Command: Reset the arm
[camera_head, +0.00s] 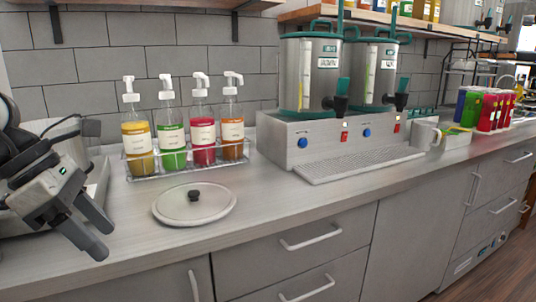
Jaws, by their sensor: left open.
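My left gripper (95,232) comes in at the left, over the counter's front left part. Its two fingers point down and to the right, and nothing shows between them. It is open. A round lid (215,204) with a black knob lies flat on the counter to the right of the gripper, apart from it. My right gripper does not show.
A wire rack (160,176) with several pump bottles stands behind the lid. A metal dispenser base (310,140) with two tanks stands at the middle back. Colourful cups (487,110) stand at the right. The counter (290,205) right of the lid is clear.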

